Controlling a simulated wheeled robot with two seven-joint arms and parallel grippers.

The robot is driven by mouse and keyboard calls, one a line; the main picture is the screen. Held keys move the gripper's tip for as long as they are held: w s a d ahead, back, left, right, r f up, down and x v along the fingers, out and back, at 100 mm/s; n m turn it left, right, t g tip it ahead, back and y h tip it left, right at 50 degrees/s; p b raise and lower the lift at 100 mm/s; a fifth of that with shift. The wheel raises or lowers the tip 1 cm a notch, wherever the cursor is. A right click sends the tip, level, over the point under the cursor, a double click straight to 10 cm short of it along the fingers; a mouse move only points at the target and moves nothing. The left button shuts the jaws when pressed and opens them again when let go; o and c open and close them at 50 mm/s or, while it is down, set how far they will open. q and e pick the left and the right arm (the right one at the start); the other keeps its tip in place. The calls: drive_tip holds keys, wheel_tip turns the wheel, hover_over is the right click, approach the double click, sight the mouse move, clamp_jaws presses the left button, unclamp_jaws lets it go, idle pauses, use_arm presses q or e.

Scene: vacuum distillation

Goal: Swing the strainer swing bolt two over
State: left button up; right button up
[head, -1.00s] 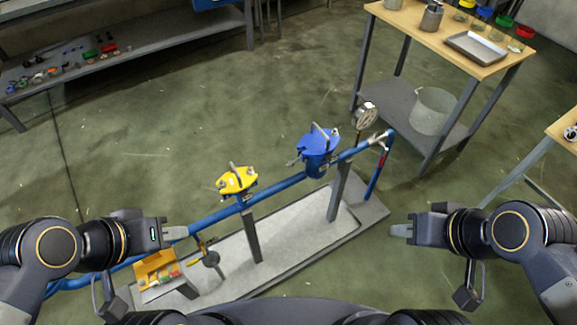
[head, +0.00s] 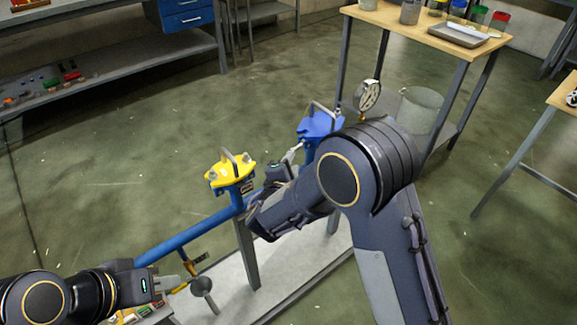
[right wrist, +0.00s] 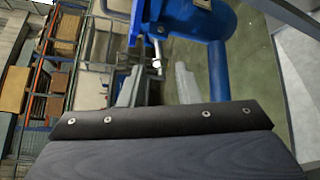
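The blue strainer (head: 320,125) with its handled lid stands on the blue pipe, partly hidden by my right arm. A silver swing bolt (head: 292,151) sticks out from its left side; which numbered bolt it is I cannot tell. In the right wrist view a bolt (right wrist: 157,63) hangs beside the blue body (right wrist: 190,18), between and just beyond the fingertips. My right gripper (right wrist: 158,88) is open and empty there. A yellow-lidded strainer (head: 230,172) stands to the left. My left gripper (head: 172,284) is at lower left, apart from both strainers; its finger gap is not clear.
A pressure gauge (head: 368,95) rises right of the blue strainer. The blue pipe (head: 190,233) runs to lower left over a grey base (head: 275,275). The floor behind the strainers is clear.

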sight(295, 149)
drive_tip(key=shift+n+y, duration=0.3)
drive_tip(key=shift+n, duration=0.2)
drive_tip(key=w, duration=0.2)
drive_tip(key=w+f, duration=0.1)
drive_tip(key=w, duration=0.2)
drive_tip(key=w+f, duration=0.1)
drive_tip(key=w, duration=0.1)
drive_tip(key=shift+w, duration=0.3)
clamp_jaws()
